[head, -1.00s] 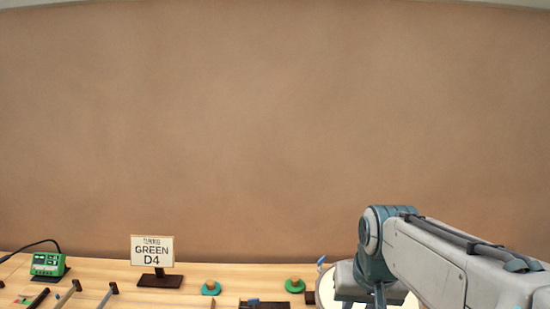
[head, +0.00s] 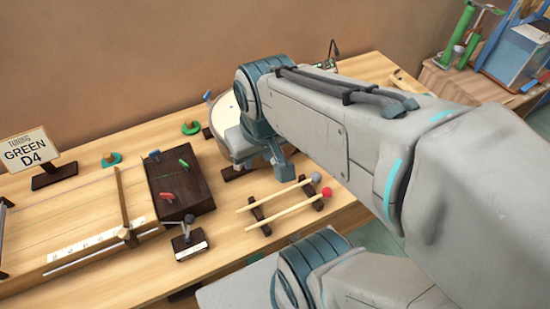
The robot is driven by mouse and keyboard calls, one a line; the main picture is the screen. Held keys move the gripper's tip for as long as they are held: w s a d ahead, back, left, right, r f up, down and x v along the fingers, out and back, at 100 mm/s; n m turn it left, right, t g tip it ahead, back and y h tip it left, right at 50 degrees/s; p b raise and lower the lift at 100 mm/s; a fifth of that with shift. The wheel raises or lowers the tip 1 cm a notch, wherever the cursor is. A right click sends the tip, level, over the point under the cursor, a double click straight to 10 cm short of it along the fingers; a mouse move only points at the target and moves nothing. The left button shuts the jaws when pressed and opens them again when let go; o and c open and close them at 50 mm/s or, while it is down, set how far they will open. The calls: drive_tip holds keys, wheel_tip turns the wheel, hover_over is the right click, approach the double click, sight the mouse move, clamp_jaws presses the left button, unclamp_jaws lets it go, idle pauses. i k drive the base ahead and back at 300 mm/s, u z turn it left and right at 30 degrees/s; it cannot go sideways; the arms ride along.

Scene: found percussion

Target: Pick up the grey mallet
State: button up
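The grey mallet (head: 317,179) lies on a low dark rack on the wooden table. Its round grey head is at the right and its pale stick runs down to the left. A red-headed mallet (head: 327,192) lies beside it, nearer to me and roughly parallel. My gripper (head: 281,168) appears to hang below the end of my arm, beyond the grey mallet's stick in the picture and apart from it. My arm hides much of it, so I cannot tell how its fingers stand.
A white drum (head: 226,112) stands behind my arm. A dark box (head: 181,188) with coloured levers and a long wooden stringed frame (head: 92,246) are at the left. A "GREEN D4" sign (head: 25,151) stands at the far left. Another bench (head: 450,82) is at the back right.

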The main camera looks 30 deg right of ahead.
sight(315, 178)
drive_tip(key=k, duration=0.5)
drive_tip(key=z, duration=2.8)
drive_tip(key=k, duration=1.2)
drive_tip(key=u, duration=1.5)
drive_tip(key=i, duration=0.5)
drive_tip(key=u, duration=0.1)
